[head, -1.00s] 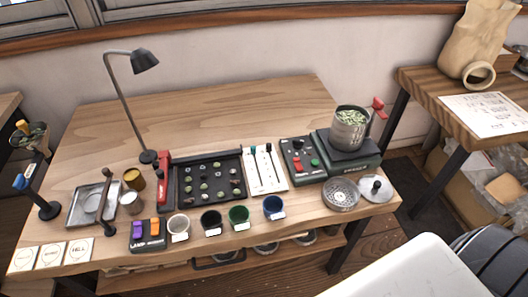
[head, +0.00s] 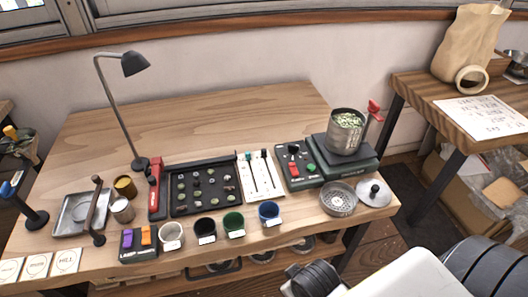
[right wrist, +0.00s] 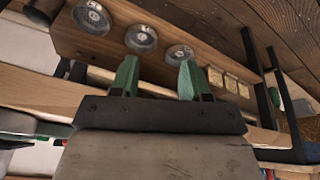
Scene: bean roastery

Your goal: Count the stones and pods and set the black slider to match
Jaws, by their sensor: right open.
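A black tray (head: 207,208) lies on the table in the head view, with several small pale-green, grey and brown pieces spread in it. They are too small to tell stones from pods surely. Right of it lies a white slider board (head: 271,192) with slots. A black slider knob (head: 263,153) and a dark teal-looking knob (head: 248,156) both sit near its far end. My right gripper (right wrist: 158,80) is open and empty in the right wrist view, its two green fingers apart, away from the board. My left gripper is not in view.
Several cups, including a blue one (head: 269,213), line the table front. A red-handled device (head: 156,190) stands left of the tray.

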